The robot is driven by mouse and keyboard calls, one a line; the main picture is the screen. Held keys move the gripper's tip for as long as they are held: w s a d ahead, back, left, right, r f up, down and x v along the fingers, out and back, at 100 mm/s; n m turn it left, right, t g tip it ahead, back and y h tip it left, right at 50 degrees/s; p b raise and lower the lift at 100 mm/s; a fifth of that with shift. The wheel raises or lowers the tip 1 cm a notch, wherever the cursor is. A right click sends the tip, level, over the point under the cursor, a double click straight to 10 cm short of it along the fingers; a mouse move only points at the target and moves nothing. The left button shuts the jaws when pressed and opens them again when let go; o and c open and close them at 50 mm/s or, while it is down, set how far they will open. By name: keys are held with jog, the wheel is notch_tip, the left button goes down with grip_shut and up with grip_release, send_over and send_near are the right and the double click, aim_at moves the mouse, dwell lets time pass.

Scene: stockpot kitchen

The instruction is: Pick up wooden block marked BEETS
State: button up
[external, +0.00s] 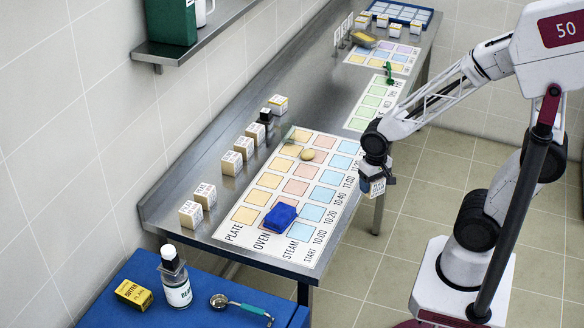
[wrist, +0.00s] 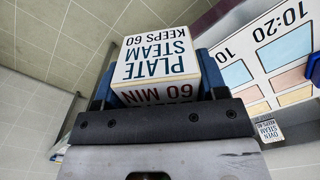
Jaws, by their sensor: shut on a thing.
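My gripper (external: 376,184) is shut on a white wooden block (wrist: 158,60) off the right edge of the steel table. In the wrist view the block sits between the blue finger pads, with lettering reading PLATE STEAM, KEEPS 60 and 60 MIN. In the external view the held block (external: 377,188) shows small below the wrist, its lettering too small to read. Several similar blocks stand along the table's left side, such as a near one (external: 190,214) and a farther one (external: 231,163).
A blue cabinet (external: 120,295) holds a bottle (external: 176,285), a yellow box (external: 133,294) and a scoop (external: 240,306). Open floor lies right of the table.

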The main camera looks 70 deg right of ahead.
jog(key=shift+s+a+r, duration=0.15)
jog(key=shift+s, duration=1.8)
